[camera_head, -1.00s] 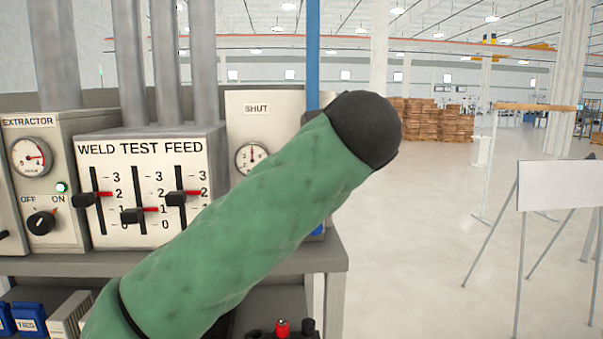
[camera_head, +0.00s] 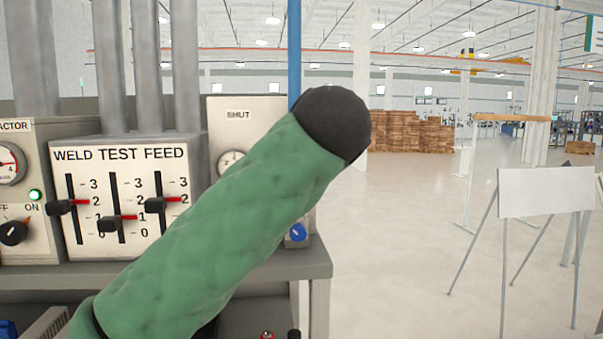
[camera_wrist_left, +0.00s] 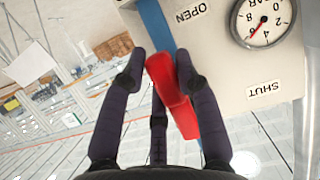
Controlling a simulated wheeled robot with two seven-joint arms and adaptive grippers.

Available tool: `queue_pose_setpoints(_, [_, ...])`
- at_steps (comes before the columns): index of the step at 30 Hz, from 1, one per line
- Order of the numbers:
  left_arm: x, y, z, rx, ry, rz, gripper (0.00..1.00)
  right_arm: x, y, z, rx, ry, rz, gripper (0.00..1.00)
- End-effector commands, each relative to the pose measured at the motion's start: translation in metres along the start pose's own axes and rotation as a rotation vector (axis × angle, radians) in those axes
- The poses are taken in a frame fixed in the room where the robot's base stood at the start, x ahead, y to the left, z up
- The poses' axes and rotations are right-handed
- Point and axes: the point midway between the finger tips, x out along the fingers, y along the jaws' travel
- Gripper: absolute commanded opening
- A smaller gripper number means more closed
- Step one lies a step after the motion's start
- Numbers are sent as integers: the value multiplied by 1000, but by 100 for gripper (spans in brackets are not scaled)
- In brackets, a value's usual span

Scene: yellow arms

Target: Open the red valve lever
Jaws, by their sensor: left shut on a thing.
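The red valve lever (camera_wrist_left: 174,96) shows in the left wrist view, running from beside the blue pipe (camera_wrist_left: 156,25) down and to the right in the picture. My left gripper (camera_wrist_left: 161,63) is shut on it, with a dark finger on either side. An upside-down OPEN label (camera_wrist_left: 189,13) lies above the lever and an upside-down SHUT label (camera_wrist_left: 263,90) to its right. In the head view the lever and left gripper are hidden behind my green-sleeved arm. The SHUT label (camera_head: 238,114) shows there on a beige panel. My right gripper is not in view.
A pressure gauge (camera_wrist_left: 263,18) sits on the valve panel. The WELD TEST FEED box (camera_head: 120,195) with sliders stands on a grey bench (camera_head: 270,262). A blue knob (camera_head: 297,233) is near the bench's right end. Open floor and a white board (camera_head: 545,191) lie to the right.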

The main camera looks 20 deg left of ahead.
Motion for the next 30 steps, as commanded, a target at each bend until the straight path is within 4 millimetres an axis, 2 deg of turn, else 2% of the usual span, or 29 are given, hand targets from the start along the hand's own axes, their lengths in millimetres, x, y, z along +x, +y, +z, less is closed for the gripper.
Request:
queue_pose_setpoints(3, [0, 1, 1, -1, -2, 1, 0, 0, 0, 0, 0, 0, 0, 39])
queue_pose_setpoints(4, [0, 1, 1, -1, -2, 1, 40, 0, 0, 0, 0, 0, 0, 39])
queue_pose_setpoints(6, [0, 1, 1, -1, -2, 1, 57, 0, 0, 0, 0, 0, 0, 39])
queue_pose_setpoints(23, [0, -1, 0, 18, -1, -8, 57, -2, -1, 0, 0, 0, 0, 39])
queue_pose_setpoints(30, [-1, -14, -3, 227, -1, -95, 57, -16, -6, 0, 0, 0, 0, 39])
